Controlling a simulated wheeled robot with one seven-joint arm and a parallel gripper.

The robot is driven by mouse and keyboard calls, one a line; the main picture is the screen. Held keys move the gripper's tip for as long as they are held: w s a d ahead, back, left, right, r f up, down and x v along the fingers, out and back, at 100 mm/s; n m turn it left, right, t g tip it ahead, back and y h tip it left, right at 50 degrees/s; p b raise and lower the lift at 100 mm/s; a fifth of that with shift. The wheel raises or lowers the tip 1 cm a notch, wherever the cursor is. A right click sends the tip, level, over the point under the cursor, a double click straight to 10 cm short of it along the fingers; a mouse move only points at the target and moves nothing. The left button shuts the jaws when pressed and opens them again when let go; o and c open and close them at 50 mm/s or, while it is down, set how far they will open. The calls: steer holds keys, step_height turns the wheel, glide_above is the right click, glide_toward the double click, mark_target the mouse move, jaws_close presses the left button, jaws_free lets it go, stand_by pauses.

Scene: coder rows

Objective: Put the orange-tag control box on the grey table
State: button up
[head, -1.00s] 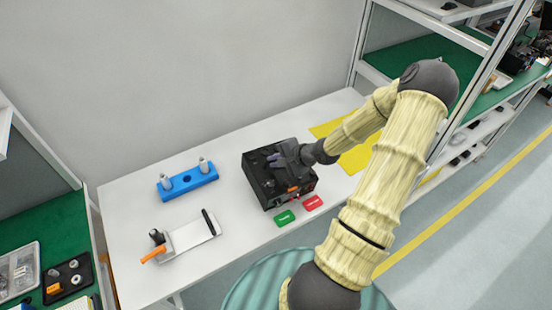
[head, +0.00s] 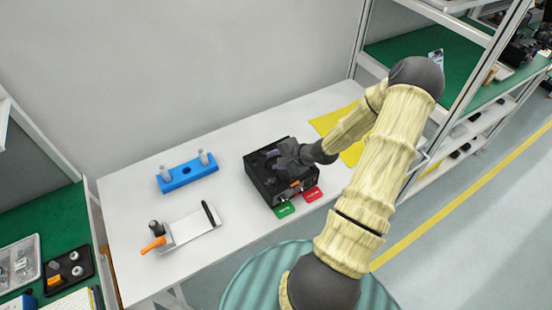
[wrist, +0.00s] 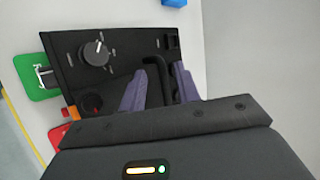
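The black control box (head: 268,190) stands on the grey table (head: 125,205), right of its middle. Its orange tag (head: 296,184) is on the front side, and orange also shows in the wrist view (wrist: 70,113). The wrist view shows the box's panel, with a knob (wrist: 95,53) and a black bent handle (wrist: 160,68). My gripper (head: 279,158) is over the box top. In the wrist view its two purple fingers (wrist: 160,82) stand apart on either side of the handle, with a gap visible. The finger bases are partly hidden by the gripper body.
A green label (head: 285,210) and a red label (head: 312,195) lie at the box's front edge. A blue block with pegs (head: 187,173) and a white plate with an orange-handled tool (head: 192,228) are to the left. A yellow sheet (head: 352,152) lies behind my arm.

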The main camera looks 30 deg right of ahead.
steer(key=p+v, duration=0.4)
steer(key=v, duration=0.8)
stand_by(0.5)
steer(key=s+a+r+n+g+h, duration=0.2)
steer(key=s+a+r+n+g, duration=0.1)
steer(key=a+r+n, duration=0.4)
steer(key=s+a+r+n+g+h, duration=0.2)
steer(key=a+r+n, duration=0.6)
steer(key=a, duration=0.4)
steer(key=shift+s+a+g+h, duration=0.25)
steer(key=shift+s+g+h, duration=0.2)
steer(key=shift+s, duration=0.3)
